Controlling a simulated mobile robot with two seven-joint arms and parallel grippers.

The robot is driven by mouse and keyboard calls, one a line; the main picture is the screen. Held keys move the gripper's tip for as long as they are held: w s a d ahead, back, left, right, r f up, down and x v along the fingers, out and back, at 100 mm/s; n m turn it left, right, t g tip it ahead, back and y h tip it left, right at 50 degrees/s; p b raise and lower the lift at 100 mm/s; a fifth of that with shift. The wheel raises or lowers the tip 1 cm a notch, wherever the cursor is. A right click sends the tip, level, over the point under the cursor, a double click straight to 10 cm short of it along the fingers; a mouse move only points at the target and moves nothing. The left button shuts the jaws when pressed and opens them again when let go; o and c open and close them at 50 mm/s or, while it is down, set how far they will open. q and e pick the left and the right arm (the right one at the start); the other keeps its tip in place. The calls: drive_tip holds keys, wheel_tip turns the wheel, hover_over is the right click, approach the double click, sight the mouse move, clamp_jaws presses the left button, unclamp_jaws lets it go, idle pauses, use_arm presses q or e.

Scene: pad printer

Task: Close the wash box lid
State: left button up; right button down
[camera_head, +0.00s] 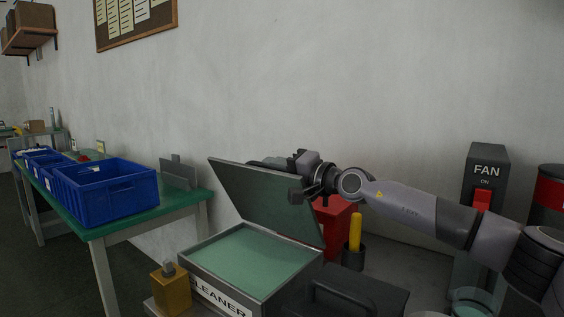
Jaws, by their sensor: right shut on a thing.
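The wash box (214,291) is a grey box labelled "CLEANER" with a green interior, low in the middle of the head view. Its lid (256,202) is open, tilted up and back from the box, with a grey rim and a green inner face. My right gripper (300,193) reaches in from the right and is shut on the lid near its upper right edge. The lid and the wrist partly hide the fingers. My left gripper is not in view.
A red container (334,224) and a yellow-handled tool in a dark cup (354,256) stand right of the lid. A brass-coloured can (171,291) stands left of the box. A FAN switch (486,180) is at right; blue bins (105,195) sit on a green table.

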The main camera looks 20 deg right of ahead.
drive_tip(key=shift+s+a+r, duration=0.2)
drive_tip(key=shift+a, duration=0.25)
drive_tip(key=shift+n, duration=0.3)
drive_tip(key=c, duration=1.1)
unclamp_jaws()
drive_tip(key=shift+a, duration=0.1)
drive_tip(key=shift+f, duration=0.1)
